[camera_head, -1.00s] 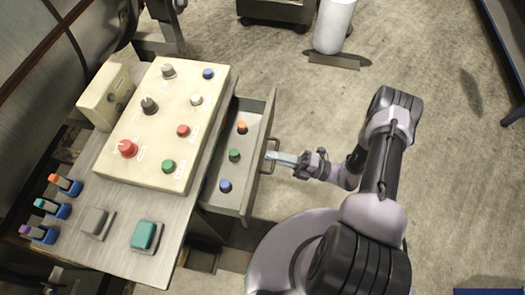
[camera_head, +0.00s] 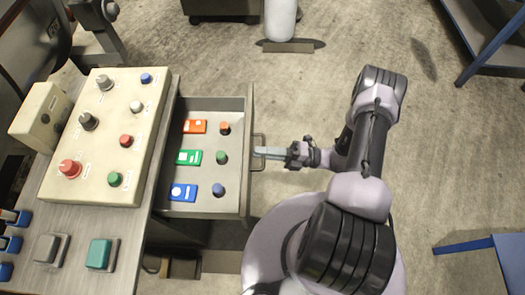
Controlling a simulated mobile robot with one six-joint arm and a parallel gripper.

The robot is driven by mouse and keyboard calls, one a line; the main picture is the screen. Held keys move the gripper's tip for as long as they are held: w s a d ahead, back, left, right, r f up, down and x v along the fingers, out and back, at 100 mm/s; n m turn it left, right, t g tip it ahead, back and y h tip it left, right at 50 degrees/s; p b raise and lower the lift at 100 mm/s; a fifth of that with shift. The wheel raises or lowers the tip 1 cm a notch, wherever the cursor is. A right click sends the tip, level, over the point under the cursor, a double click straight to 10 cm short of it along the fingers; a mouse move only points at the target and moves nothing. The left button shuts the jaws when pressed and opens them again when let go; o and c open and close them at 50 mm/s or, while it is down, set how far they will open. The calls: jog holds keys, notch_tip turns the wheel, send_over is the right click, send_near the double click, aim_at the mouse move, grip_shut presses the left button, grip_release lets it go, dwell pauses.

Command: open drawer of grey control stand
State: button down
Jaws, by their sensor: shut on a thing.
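The grey control stand (camera_head: 130,222) fills the left of the head view. Its drawer (camera_head: 243,108) is pulled well out to the right from under the top. Inside lie orange, green and blue labelled blocks, each beside a small knob of the same colour. The drawer's handle (camera_head: 262,138) is a bracket on the front face. My gripper (camera_head: 264,153) is shut on the handle, reaching in from the right. The fingertips are small in view, and the exact contact is hard to make out.
A cream panel (camera_head: 95,150) with knobs and buttons stands on the top. Grey and teal switches (camera_head: 101,253) sit near its front edge. A white cylinder (camera_head: 281,20) stands behind on the floor. Blue-framed tables (camera_head: 480,50) are at the right. The floor between is clear.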

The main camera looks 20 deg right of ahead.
jog(key=c, duration=1.5)
grip_release()
jog(key=v, duration=1.7)
jog(key=shift+d+p, duration=0.25)
jog(key=shift+p, duration=0.15)
